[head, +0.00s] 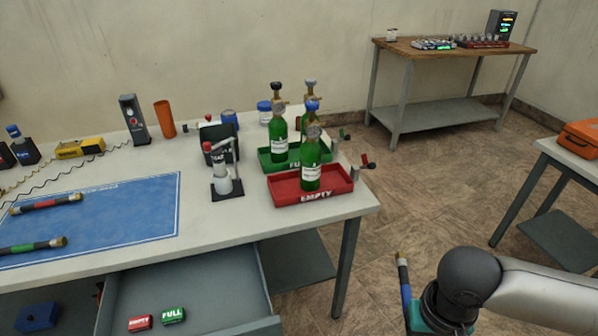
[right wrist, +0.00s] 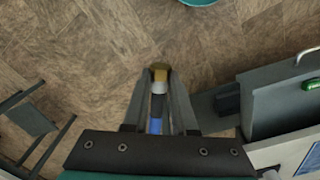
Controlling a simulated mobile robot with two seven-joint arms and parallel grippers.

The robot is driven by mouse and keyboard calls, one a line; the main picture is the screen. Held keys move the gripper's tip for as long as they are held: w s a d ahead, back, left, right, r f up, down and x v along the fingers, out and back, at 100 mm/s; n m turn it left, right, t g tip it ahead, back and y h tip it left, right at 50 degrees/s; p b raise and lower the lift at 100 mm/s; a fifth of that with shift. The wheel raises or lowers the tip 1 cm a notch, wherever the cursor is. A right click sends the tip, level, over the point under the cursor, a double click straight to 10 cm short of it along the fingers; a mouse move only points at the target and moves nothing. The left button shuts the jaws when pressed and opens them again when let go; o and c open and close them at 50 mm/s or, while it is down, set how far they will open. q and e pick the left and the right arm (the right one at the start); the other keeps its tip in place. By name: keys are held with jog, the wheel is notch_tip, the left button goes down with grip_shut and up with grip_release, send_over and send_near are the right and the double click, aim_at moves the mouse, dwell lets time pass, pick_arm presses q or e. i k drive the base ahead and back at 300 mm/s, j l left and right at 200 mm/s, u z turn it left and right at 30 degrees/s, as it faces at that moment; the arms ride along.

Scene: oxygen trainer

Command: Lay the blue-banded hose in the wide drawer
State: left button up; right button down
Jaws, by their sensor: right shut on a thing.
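The blue-banded hose (head: 404,276) is off the table, to the right of the bench and above the floor. It is dark with a brass end and a blue band. My right gripper (head: 428,312) is shut on it. In the right wrist view the hose (right wrist: 157,104) lies between the fingers of the gripper (right wrist: 160,78), its brass end at the tips. The wide drawer (head: 240,279) is open under the bench, left of my gripper. A red EMPTY tag (head: 140,323) and a green FULL tag (head: 172,315) lie in it. My left gripper is not in view.
The bench (head: 255,221) holds a red tray (head: 342,183) and green tray (head: 264,158) with gas bottles near its right end. Two other hoses, red-banded (head: 46,204) and green-banded (head: 32,246), lie on the blue mat (head: 120,212). Open floor separates bench and gripper.

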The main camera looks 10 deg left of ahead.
aim_at(192, 297)
jog(key=i+u, duration=0.1)
jog(key=u, duration=0.4)
jog(key=l+u, duration=0.15)
jog(key=u, duration=0.35)
jog(key=i+l+u, duration=0.1)
jog(key=u, duration=0.4)
jog(key=i+l+u, duration=0.15)
jog(key=u, duration=0.25)
jog(key=i+l+u, duration=0.1)
jog(key=l+u, duration=0.15)
jog(key=u, duration=0.2)
jog(key=l+u, duration=0.25)
jog(key=u, duration=0.15)
jog(key=i+l+u, duration=0.1)
jog(key=l+u, duration=0.2)
jog(key=u, duration=0.15)
